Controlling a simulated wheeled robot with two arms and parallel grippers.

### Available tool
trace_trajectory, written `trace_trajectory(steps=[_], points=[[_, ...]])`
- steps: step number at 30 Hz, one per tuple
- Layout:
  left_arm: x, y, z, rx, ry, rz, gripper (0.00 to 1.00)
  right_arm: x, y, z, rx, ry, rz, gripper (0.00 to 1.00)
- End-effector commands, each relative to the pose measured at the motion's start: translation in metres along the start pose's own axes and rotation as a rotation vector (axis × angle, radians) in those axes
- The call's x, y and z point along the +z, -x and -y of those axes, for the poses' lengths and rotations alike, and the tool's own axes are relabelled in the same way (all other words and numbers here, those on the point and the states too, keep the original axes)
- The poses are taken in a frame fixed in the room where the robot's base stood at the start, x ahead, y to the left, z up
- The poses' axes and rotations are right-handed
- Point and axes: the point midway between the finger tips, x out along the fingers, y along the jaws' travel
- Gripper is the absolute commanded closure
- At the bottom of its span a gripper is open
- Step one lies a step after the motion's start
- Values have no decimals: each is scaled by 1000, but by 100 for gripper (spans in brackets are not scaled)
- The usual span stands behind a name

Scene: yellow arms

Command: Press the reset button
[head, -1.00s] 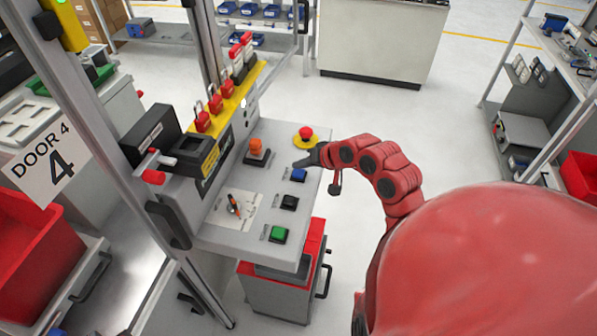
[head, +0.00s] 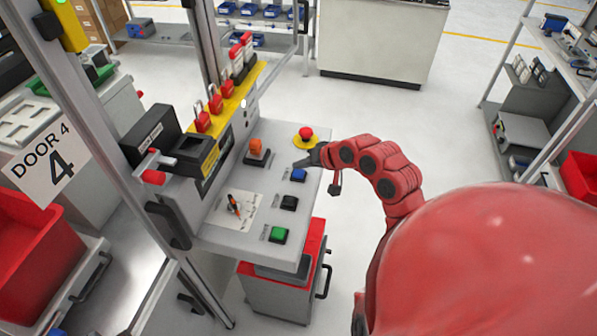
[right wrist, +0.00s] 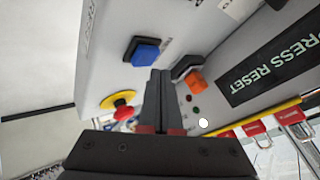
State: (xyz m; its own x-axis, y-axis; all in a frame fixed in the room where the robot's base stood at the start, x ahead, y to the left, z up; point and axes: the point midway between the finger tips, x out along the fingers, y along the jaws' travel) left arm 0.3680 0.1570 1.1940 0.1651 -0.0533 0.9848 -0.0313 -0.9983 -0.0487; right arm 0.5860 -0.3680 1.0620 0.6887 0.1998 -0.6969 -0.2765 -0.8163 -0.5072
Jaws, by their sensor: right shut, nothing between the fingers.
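The grey control panel (head: 278,148) carries a blue button (head: 298,175), a black button (head: 289,202), a green button (head: 279,234), an orange control (head: 256,147) and a red mushroom button (head: 306,133) on yellow. Labels beside the buttons are too small to read. My right gripper (head: 298,163) is shut and empty over the panel, just behind the blue button. In the right wrist view, its fingertips (right wrist: 160,73) show between the blue button (right wrist: 142,51) and the orange control (right wrist: 196,82). I cannot tell whether they touch the panel. My left gripper is out of view.
The panel's upright face bears a "PRESS RESET" sign (right wrist: 262,71). Red padlocks (head: 203,121) hang on a yellow rail above it. A metal frame post (head: 100,150) stands at the left. A red-topped cabinet (head: 285,290) stands below the panel's front.

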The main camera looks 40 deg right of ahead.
Motion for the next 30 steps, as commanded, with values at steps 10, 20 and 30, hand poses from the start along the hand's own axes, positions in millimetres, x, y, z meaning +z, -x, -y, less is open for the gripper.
trace_trajectory(steps=[10,20,30], points=[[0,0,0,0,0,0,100,0,0,0,0,0,0,100],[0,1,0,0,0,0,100,4,-4,-3,0,-1,1,100],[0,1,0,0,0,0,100,4,-6,-4,0,0,0,100]])
